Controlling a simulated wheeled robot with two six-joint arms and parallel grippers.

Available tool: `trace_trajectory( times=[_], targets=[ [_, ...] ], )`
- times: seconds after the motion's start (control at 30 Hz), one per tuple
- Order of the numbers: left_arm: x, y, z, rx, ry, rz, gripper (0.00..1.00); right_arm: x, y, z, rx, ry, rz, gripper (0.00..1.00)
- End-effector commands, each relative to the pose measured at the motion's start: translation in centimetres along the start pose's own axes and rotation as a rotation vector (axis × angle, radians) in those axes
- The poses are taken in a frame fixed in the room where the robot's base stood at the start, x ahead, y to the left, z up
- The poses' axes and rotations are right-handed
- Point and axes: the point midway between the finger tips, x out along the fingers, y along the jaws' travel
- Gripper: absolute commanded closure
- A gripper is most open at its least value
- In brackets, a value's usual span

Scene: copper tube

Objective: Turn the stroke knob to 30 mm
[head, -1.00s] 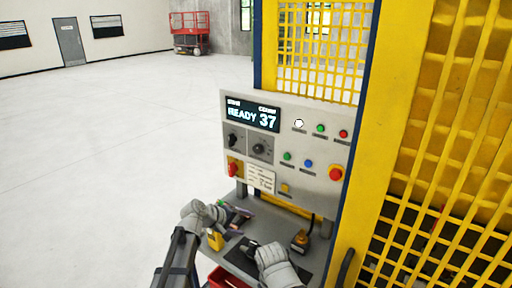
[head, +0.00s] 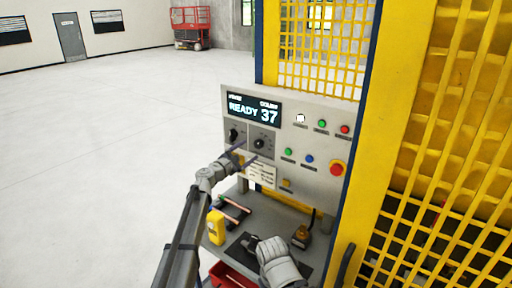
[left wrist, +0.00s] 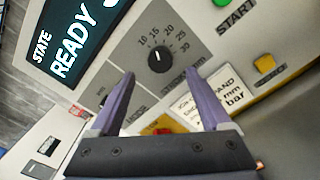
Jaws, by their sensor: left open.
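The stroke knob (head: 260,142) is a round black dial on the grey control panel (head: 316,180), right of another dark knob. In the left wrist view the knob (left wrist: 158,57) sits inside a scale marked 10 to 30. Its small white mark points up, roughly toward 15; the exact reading is too small to tell. My left gripper (head: 243,154) is open and empty, just in front of and below the knob. In the left wrist view its two purple fingers (left wrist: 158,73) stand apart, with the knob between and beyond their tips, apparently untouched. My right gripper (head: 251,243) is low over the shelf, its jaws unclear.
The display (head: 254,108) reads READY 37. Coloured buttons and a red emergency stop (head: 336,168) lie to the right. A yellow device (head: 216,227), copper-coloured tubes (head: 236,206) and a red bin (head: 231,277) are below. Yellow guarding (head: 410,130) stands at right.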

Motion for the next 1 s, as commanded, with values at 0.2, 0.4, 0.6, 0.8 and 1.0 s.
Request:
trace_trajectory(
  times=[0.2,0.4,0.6,0.8,1.0],
  targets=[
    [3.6,0.1,-0.1,0.001,-0.001,-0.002,0.19,0.0,0.0,0.0,0.0,0.0,0.0,1.0],
    [6.0,0.1,-0.1,0.002,0.0,-0.001,0.19,0.0,0.0,0.0,0.0,0.0,0.0,1.0],
    [6.2,0.0,0.0,0.002,0.0,-0.001,0.19,0.0,0.0,0.0,0.0,0.0,0.0,1.0],
    [6.2,0.0,0.0,0.002,0.0,-0.001,0.31,0.0,0.0,0.0,0.0,0.0,0.0,1.0],
    [6.2,0.0,0.0,0.002,0.0,-0.001,0.53,0.0,0.0,0.0,0.0,0.0,0.0,1.0]
  ],
)
